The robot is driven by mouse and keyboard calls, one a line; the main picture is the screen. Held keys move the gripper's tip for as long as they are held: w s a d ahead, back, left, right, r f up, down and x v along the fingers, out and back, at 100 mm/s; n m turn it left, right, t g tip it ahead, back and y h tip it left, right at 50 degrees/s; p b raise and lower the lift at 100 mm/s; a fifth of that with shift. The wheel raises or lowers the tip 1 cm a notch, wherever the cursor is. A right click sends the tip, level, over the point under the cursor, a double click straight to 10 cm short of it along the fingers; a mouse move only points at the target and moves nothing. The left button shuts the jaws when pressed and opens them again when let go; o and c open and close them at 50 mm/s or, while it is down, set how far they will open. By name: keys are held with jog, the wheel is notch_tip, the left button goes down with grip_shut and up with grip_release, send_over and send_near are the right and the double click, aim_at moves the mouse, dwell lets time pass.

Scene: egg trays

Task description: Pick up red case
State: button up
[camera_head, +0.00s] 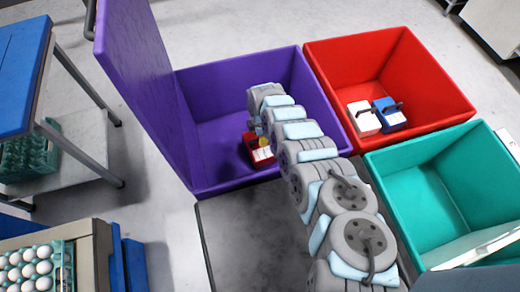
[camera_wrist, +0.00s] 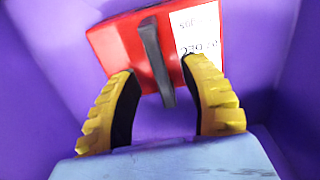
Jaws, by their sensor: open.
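The red case (camera_head: 256,148) lies inside the purple bin (camera_head: 215,140), partly hidden by my arm in the head view. In the wrist view the red case (camera_wrist: 118,42) shows a dark handle and a white label with print. My gripper (camera_wrist: 165,82) is open, with its two yellow fingers on either side of the handle. The fingertips overlap the case's near edge in the picture; I cannot tell whether they touch it. In the head view my gripper (camera_head: 261,138) is small and close beside the case inside the bin.
The purple bin's tall panel (camera_head: 145,85) stands at its left. A red bin (camera_head: 385,65) holds a white case (camera_head: 362,120) and a blue case (camera_head: 389,120). A teal bin (camera_head: 420,200) is at the right. A tray of eggs (camera_head: 35,268) stands at lower left.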

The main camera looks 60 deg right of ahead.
notch_tip(320, 180, down, 2)
jog(key=shift+f+b, duration=0.15)
jog(key=shift+b, duration=0.45)
grip_shut()
